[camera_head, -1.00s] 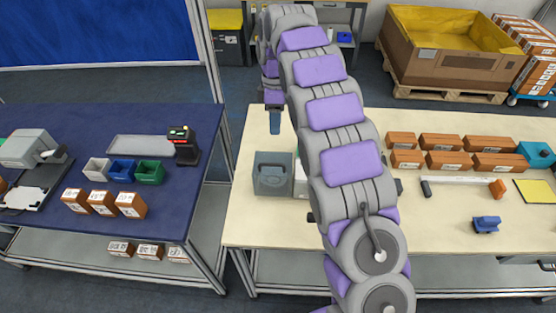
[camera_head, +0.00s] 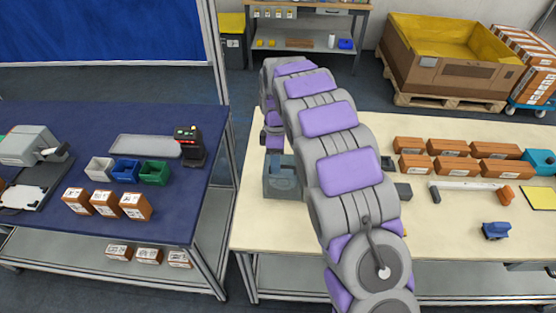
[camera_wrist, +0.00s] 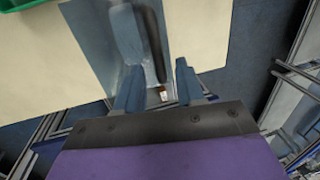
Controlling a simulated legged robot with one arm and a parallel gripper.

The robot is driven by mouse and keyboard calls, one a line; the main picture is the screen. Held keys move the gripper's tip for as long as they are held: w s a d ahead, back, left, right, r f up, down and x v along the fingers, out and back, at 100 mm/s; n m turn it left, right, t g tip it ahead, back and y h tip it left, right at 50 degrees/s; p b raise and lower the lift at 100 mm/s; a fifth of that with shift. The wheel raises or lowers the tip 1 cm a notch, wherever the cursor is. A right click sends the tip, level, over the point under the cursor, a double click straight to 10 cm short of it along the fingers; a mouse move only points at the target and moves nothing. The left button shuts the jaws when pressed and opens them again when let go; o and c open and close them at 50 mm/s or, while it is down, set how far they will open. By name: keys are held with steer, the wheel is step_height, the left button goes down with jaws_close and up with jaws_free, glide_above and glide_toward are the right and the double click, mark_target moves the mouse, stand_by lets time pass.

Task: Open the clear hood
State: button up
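The clear hood (camera_head: 283,181) is a see-through blue-grey box near the left edge of the pale table. In the wrist view, the hood (camera_wrist: 98,45) shows as a clear panel, with a dark curved thing and a small white label visible in or behind it. My gripper (camera_wrist: 157,88) is open, its two blue-grey fingers apart at the hood's near edge, with nothing clearly held between them. I cannot tell whether the fingers touch the hood. In the head view my arm hides the hood's right side, and the fingertips blend into it.
Several brown boxes (camera_head: 447,147) and a blue item (camera_head: 495,231) lie on the right of the pale table (camera_head: 455,230). A blue table (camera_head: 40,222) with bins and a scanner stand (camera_head: 187,146) stands left, across a gap.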

mark_target(286, 172)
steer(key=shift+a, duration=0.1)
steer(key=d, duration=0.3)
steer(key=shift+d+r, duration=0.2)
steer(key=shift+d, duration=0.15)
steer(key=c, duration=0.3)
steer(key=shift+c, duration=1.1)
steer(key=shift+a, duration=0.15)
steer(key=shift+c, duration=0.6)
steer(key=shift+a+f, duration=0.1)
steer(key=shift+a, duration=0.9)
jaws_close()
steer(key=shift+d, duration=0.15)
